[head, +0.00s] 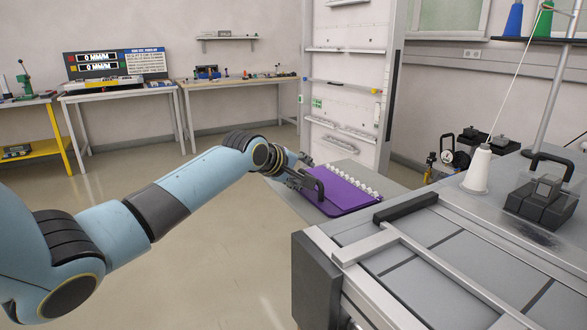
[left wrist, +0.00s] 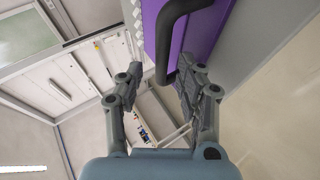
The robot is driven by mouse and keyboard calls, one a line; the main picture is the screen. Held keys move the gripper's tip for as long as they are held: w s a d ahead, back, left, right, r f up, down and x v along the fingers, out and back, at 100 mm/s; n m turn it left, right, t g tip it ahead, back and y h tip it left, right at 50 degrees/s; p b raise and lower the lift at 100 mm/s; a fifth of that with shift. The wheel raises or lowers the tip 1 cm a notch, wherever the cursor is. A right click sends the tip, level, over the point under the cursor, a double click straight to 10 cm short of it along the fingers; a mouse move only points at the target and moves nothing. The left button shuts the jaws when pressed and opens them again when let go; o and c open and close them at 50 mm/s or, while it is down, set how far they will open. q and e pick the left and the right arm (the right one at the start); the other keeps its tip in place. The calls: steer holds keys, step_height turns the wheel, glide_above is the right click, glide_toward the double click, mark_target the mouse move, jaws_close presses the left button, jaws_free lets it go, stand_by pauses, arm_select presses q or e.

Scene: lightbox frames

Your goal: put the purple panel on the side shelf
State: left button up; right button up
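The purple panel (head: 345,194) lies flat on the grey side shelf (head: 372,176) in the head view, with a row of small white pieces along its far edge. A dark curved handle (head: 314,186) stands on its near left part. My left gripper (head: 306,172) is at that handle. In the left wrist view, the panel (left wrist: 205,32) and the black handle (left wrist: 166,45) show at the top. The fingers of my left gripper (left wrist: 162,70) are apart, with the handle's end between them and gaps showing beside it. My right gripper is not in view.
A large grey framed bench (head: 450,262) fills the right, carrying a white thread cone (head: 478,168) and a dark block with a handle (head: 545,193). A tall white cabinet (head: 350,75) stands behind the shelf. Workbenches (head: 120,92) line the back wall. The floor left is clear.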

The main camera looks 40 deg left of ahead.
arm_select(q)
steer(key=p+v, duration=0.2)
steer(key=v, duration=0.9)
steer(key=s+a+f+m+g, duration=0.15)
steer(key=s+f, duration=0.35)
steer(key=f, duration=0.5)
steer(key=s+a+f+m+g+y, duration=0.15)
steer(key=s+f, duration=0.25)
steer(key=f, duration=0.6)
steer(key=s+f+m+g, duration=0.25)
steer(key=s+f, duration=0.25)
steer(key=f, duration=0.5)
steer(key=s+d+f+m+g, duration=0.2)
steer(key=s+d+f+m, duration=0.2)
steer(key=s+f, duration=0.95)
steer(key=s+d+f+m+g, duration=0.1)
steer(key=s+d+f+m, duration=0.1)
steer(key=s, duration=0.6)
steer(key=s+d+f+m+g+h, duration=0.1)
steer(key=s+d+f+m, duration=0.1)
steer(key=s+d, duration=0.3)
steer(key=s+d+f+m+g, duration=0.1)
steer(key=s+d+f+m, duration=0.1)
steer(key=s, duration=0.8)
step_height(320, 180, down, 3)
steer(key=shift+s+d+r+m, duration=0.2)
steer(key=shift+s+d+m, duration=0.15)
steer(key=shift+d, duration=0.3)
steer(key=shift+f, duration=0.1)
